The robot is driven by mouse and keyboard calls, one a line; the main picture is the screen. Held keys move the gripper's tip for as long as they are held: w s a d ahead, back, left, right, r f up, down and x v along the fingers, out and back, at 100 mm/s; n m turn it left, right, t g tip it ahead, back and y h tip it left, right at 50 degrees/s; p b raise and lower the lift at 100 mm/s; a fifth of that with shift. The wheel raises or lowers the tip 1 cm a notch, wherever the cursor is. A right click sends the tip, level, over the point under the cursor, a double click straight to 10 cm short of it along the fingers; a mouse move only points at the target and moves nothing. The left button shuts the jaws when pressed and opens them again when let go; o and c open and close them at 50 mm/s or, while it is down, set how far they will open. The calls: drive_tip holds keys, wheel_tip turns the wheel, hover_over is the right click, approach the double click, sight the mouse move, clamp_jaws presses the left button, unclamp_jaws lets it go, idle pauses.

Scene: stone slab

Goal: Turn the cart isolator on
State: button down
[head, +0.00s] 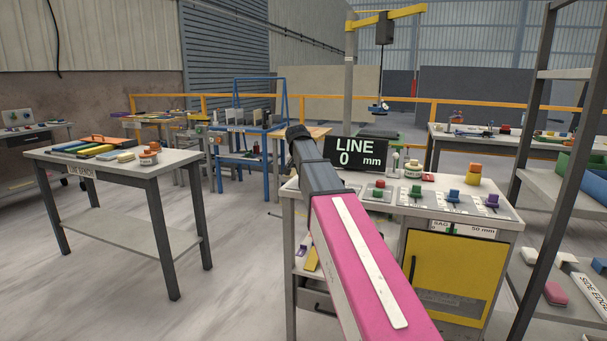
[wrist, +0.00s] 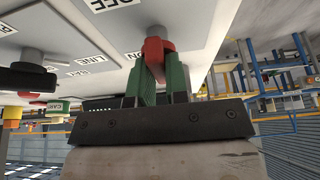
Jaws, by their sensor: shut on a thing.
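The cart (head: 507,228) stands right of centre in the head view, with a sloped control panel on top and a yellow door (head: 462,262). In the wrist view a red handle (wrist: 154,48) on a round grey base sits on the pale panel (wrist: 95,22); it may be the cart isolator, but no label naming it is readable. My gripper (wrist: 162,72) has green fingers, one each side of the red handle, shut on it. In the head view my pink arm covers part of the cart's left side, and my gripper is hidden.
A black display (head: 357,154) reads "LINE 0 mm". Several coloured knobs, such as a blue one (head: 454,196), line the panel. A line bench (head: 115,172) stands left, and a grey shelf rack (head: 570,172) right. Open floor lies between bench and cart.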

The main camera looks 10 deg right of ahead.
idle(0.4)
drive_tip(key=c, duration=1.1)
unclamp_jaws()
drive_tip(key=v, duration=1.1)
drive_tip(key=shift+w, duration=0.1)
